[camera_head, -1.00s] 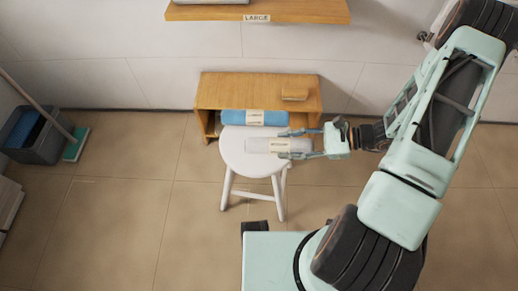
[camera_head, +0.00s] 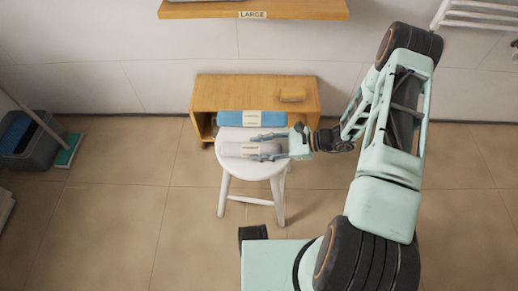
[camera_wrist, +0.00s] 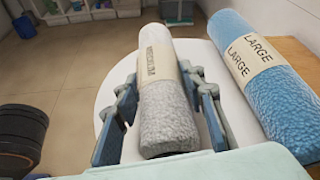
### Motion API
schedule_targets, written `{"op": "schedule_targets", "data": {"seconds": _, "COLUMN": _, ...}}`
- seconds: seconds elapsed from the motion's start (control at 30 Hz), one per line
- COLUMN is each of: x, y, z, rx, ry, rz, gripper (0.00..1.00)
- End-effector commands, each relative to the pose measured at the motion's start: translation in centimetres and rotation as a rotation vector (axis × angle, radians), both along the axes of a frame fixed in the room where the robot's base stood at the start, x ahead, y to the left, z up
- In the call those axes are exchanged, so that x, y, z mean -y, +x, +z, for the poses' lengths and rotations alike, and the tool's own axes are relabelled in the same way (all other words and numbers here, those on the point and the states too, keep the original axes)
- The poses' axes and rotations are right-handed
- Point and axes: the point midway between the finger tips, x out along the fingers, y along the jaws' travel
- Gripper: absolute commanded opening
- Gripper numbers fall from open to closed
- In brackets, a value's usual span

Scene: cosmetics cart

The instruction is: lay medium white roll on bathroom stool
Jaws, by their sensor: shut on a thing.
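The medium white roll (camera_wrist: 168,118) has a cream paper band and lies lengthwise between the fingers of my gripper (camera_wrist: 165,95). My gripper is shut on it. In the head view the roll (camera_head: 234,150) is over the seat of the white bathroom stool (camera_head: 262,172), with my gripper (camera_head: 266,146) reaching in from the right. The stool seat also shows in the wrist view (camera_wrist: 112,92) under the roll. I cannot tell whether the roll touches the seat. The roll's near end is close to my gripper's palm.
A blue roll labelled LARGE (camera_wrist: 262,80) lies beside the white roll, at the low wooden shelf (camera_head: 210,90) behind the stool. A grey bucket (camera_head: 32,145) stands far left. The floor left of the stool is clear.

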Motion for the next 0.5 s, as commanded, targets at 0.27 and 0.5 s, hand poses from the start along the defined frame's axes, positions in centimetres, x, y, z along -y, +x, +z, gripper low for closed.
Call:
{"op": "schedule_targets", "data": {"seconds": 0.27, "x": 0.03, "y": 0.03, "z": -0.16, "rx": 0.001, "ry": 0.000, "rz": 0.000, "gripper": 0.09}}
{"op": "schedule_targets", "data": {"seconds": 0.5, "x": 0.07, "y": 0.03, "z": -0.03, "rx": 0.001, "ry": -0.001, "rz": 0.000, "gripper": 0.55}}
